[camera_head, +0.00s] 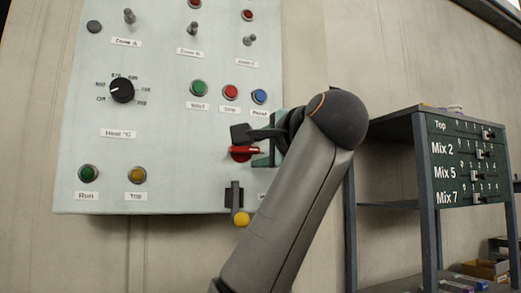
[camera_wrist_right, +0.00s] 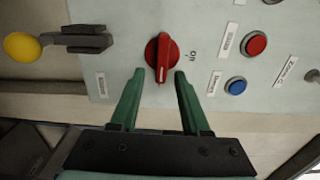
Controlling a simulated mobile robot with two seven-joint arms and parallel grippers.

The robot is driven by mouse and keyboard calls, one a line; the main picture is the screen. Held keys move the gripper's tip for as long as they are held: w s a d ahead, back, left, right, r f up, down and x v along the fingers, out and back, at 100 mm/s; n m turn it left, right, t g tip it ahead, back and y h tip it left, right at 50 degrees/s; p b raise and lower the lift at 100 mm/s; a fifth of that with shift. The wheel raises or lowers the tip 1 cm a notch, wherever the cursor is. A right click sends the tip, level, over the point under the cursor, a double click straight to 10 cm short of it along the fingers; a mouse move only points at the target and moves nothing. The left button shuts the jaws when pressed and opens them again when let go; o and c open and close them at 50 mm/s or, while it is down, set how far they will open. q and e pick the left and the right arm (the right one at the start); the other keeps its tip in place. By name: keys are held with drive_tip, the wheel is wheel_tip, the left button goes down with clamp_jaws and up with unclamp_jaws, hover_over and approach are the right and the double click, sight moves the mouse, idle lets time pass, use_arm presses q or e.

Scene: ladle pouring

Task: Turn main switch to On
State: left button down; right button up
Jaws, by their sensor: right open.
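The main switch is a red rotary knob (camera_wrist_right: 162,54) on the pale control panel. In the right wrist view its long grip runs up and down, with a white mark at the lower end. In the head view the red knob (camera_head: 240,153) is partly hidden by my right gripper (camera_head: 252,146). In the right wrist view my right gripper (camera_wrist_right: 160,73) is open, its two green fingers on either side of the knob's lower end. Contact with the knob cannot be told. My left gripper is not in view.
A yellow-tipped lever (camera_head: 241,217) hangs below the knob. Red (camera_head: 231,92) and blue (camera_head: 260,97) buttons sit above it. The panel (camera_head: 165,170) also holds a black heat dial (camera_head: 122,90). A dark shelf unit (camera_head: 430,180) stands at the right.

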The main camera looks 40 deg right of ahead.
drive_tip(key=v, duration=1.2)
drive_tip(key=shift+s+b, duration=0.25)
drive_tip(key=shift+b, duration=0.2)
